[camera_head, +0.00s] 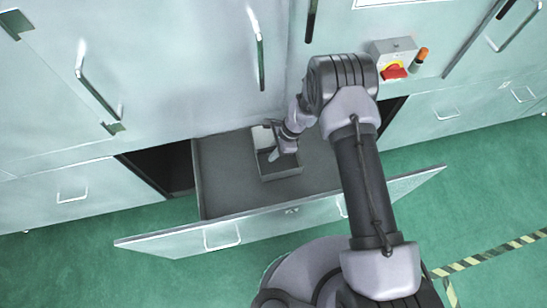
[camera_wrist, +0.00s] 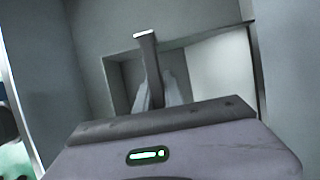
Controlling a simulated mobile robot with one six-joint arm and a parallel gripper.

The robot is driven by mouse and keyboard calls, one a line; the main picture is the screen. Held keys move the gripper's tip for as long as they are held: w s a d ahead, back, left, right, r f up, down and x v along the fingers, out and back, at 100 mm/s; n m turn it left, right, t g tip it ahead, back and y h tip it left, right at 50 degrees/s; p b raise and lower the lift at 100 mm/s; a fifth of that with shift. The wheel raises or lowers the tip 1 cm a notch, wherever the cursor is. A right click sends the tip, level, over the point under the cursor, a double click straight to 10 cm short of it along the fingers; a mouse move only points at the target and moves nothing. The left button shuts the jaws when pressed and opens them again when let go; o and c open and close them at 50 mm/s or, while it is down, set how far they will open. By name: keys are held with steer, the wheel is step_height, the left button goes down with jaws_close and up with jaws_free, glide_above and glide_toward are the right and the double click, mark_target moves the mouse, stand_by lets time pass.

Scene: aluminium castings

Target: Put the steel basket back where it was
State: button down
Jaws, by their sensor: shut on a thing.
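The steel basket (camera_head: 261,140) is a small, open, grey box inside the pulled-out drawer (camera_head: 222,185) in the head view. My gripper (camera_head: 273,156) reaches down into it from the upper right. In the wrist view my gripper (camera_wrist: 158,92) is shut on a narrow upright strip that seems to be part of the basket, whose rim (camera_wrist: 190,41) runs behind the fingers. The arm hides part of the basket and the drawer's right side. I cannot tell whether the basket touches the drawer floor.
The drawer front (camera_head: 265,231) stands out over the green floor (camera_head: 480,200). Grey cabinets with bar handles line the back. A control box (camera_head: 392,50) with a red switch is at upper right. The drawer floor left of the basket is clear.

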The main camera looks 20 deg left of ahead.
mark_target(283, 166)
step_height(283, 166, down, 4)
steer(key=shift+r+b, duration=0.15)
steer(key=shift+b, duration=0.65)
steer(key=shift+r, duration=0.15)
steer(key=c, duration=1.9)
jaws_free()
steer(key=shift+f, duration=0.2)
steer(key=o, duration=0.4)
steer(key=shift+o, duration=0.2)
